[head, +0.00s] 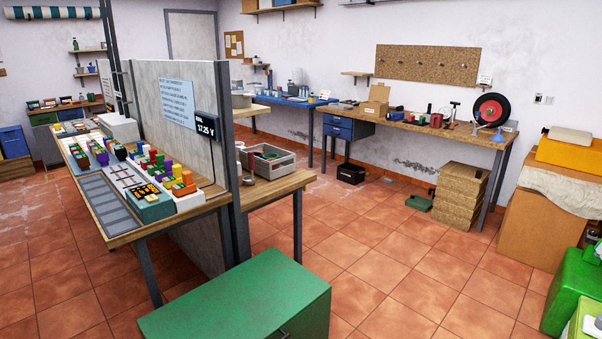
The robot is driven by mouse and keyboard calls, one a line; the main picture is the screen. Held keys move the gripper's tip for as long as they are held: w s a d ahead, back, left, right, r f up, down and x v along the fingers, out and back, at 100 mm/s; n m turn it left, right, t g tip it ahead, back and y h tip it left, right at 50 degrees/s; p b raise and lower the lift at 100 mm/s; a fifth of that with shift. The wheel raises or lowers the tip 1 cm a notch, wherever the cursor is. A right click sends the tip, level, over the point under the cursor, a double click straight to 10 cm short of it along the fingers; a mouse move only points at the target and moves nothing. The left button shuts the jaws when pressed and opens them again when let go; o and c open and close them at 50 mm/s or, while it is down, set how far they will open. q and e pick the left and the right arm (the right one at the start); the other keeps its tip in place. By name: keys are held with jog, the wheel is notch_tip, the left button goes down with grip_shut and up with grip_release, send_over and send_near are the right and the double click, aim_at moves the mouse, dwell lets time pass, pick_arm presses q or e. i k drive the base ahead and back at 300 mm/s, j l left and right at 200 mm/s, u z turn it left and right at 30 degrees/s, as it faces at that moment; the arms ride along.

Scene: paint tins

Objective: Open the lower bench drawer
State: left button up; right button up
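A small dark blue drawer unit (363,130) hangs under the left end of the wooden bench (415,124) along the far right wall. It shows an upper drawer front (338,121) and a lower drawer front (338,132). Both fronts look flush and shut. The handles are too small to make out clearly. Neither of my grippers is in view.
A green chest (240,300) stands close in front. A grey partition (180,110) with a product table (125,225) fills the left. Tiled floor (400,255) is open between.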

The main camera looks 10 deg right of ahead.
aim_at(332, 130)
jog(key=i+l+z, duration=0.6)
jog(key=i+z, duration=0.15)
jog(key=i, duration=0.35)
jog(key=i+l+z, duration=0.1)
jog(key=i+z, duration=0.3)
jog(key=i, duration=2.25)
jog(key=i+u, duration=0.1)
jog(key=i, duration=0.45)
jog(key=i+l+u, duration=0.1)
jog(key=i, duration=0.4)
jog(key=i+l+u, duration=0.1)
jog(key=i, duration=0.45)
